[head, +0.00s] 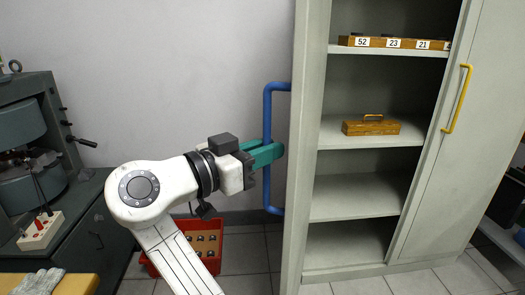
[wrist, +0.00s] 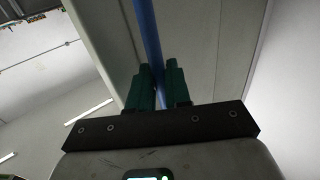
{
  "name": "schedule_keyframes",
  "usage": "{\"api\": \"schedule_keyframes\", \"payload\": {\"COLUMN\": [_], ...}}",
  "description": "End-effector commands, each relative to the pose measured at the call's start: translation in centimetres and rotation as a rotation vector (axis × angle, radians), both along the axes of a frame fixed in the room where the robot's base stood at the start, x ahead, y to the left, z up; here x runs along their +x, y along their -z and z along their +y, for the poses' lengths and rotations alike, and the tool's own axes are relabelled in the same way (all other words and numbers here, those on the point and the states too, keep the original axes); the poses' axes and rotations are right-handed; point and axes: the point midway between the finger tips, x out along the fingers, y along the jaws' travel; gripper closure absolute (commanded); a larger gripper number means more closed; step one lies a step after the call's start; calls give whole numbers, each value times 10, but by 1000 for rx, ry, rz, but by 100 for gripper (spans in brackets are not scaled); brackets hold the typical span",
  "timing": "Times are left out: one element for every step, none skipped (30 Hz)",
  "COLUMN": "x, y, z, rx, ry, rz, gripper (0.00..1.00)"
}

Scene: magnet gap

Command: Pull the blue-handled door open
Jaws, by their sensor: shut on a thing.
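The blue handle (head: 268,105) is a tall vertical bar on the outer face of the open left door (head: 306,140) of a grey cabinet. The door stands swung outward, seen nearly edge-on, and the shelves behind it show. My gripper (head: 278,151), with green fingers, is shut on the middle of the bar. In the wrist view the bar (wrist: 147,35) runs down between the two green fingers (wrist: 160,85). The right door (head: 458,150), with a yellow handle (head: 457,98), looks closed.
Inside the cabinet, a wooden box (head: 371,127) and a numbered wooden rack (head: 394,43) sit on shelves (head: 355,196). A red crate (head: 233,262) with several round items stands on the floor below my arm. A machine on a dark bench (head: 75,225) is at left. The tiled floor before the cabinet looks clear.

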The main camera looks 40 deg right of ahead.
Motion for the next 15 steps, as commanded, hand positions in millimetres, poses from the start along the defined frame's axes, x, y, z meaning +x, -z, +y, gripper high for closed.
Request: {"api": "schedule_keyframes", "payload": {"x": [1, 1, 1, 1, 1, 1, 1, 1, 1, 0, 0, 0, 0, 0, 0], "y": [-1, -1, -1, -1, -1, -1, -1, -1, -1, -1, -1, -1, 0, 0, 0], "z": [-8, -8, -8, -8, -8, -8, -8, -7, -7, -6, -6, -5, -5, -5, -4], "rx": [6, 6, 6, 6, 6, 6, 6, 6, 5, 5, 4, 4, 4, 4, 3], "ry": [4, 4, 4, 4, 4, 4, 5, 5, 4, 4, 3, 3, 3, 3, 3], "rz": [0, 0, 0, -1, -1, -1, -1, -1, -1, -1, -1, 0, 0, 0, 0], "gripper": [100, 100, 100, 100, 80, 76, 73, 71, 67, 65, 65, 65, 65, 65, 65]}}
